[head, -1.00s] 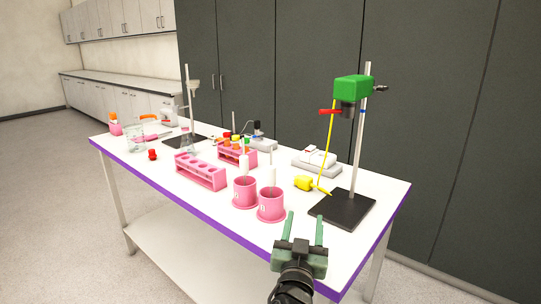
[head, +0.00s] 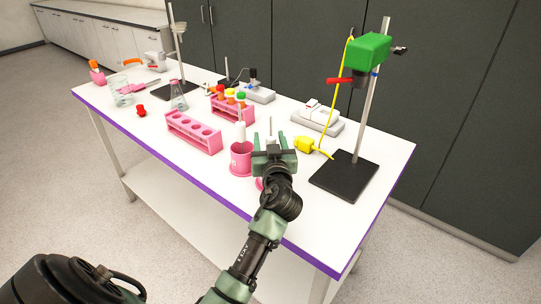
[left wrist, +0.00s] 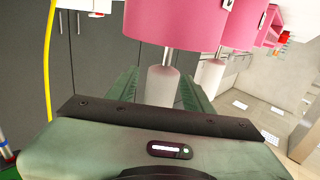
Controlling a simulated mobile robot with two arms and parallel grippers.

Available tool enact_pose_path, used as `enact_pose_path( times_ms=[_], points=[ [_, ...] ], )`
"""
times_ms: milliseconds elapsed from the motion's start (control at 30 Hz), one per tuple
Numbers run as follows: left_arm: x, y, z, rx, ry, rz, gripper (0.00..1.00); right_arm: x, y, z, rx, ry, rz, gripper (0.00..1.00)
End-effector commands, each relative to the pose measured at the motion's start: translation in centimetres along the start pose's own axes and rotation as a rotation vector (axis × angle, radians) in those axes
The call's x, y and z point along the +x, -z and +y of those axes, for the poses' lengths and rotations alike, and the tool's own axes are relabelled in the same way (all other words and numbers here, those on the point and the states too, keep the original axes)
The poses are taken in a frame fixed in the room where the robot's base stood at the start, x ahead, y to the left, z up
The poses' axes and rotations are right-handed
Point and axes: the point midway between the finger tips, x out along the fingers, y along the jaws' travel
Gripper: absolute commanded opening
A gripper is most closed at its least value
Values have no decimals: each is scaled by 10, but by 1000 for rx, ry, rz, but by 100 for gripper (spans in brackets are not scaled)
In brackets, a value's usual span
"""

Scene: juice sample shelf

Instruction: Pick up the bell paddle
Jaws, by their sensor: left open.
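Two white-handled paddles stand upright in pink cups near the table's front edge. I cannot tell from the markings which is the bell paddle. My left gripper (head: 271,144) is open over the right cup, with the right paddle's handle (head: 270,127) showing between its fingers. The left wrist view is upside down: the thick white handle (left wrist: 163,86) lies between the open fingers, below its pink cup (left wrist: 175,22). The left paddle (head: 240,131) stands in the left cup (head: 241,160); its handle (left wrist: 207,76) is also in the wrist view. My gripper mostly hides the right cup in the head view.
A retort stand with a green clamp head (head: 360,54) and black base (head: 344,177) stands to the right. A yellow object (head: 305,145) with a cord lies beside the gripper. Pink racks (head: 194,131), a flask (head: 179,97) and a balance (head: 318,120) fill the left and back.

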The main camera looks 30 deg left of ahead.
Motion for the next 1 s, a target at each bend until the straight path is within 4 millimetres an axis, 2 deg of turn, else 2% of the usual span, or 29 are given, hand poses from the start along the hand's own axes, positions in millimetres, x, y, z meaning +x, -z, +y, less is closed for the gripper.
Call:
enact_pose_path(
  times_ms=[233,267,400,433,1000],
  points=[
    [3,0,0,-1,-1,0,51,0,0,0,0,0,0,36],
    [3,0,0,-1,-1,0,45,0,0,0,0,0,0,36],
    [2,0,0,-1,-1,0,6,0,0,0,0,0,0,36],
    [2,0,0,-1,-1,0,0,0,0,0,0,0,0,36],
    [2,0,0,-1,-1,0,0,0,0,0,0,0,0,36]
  ],
)
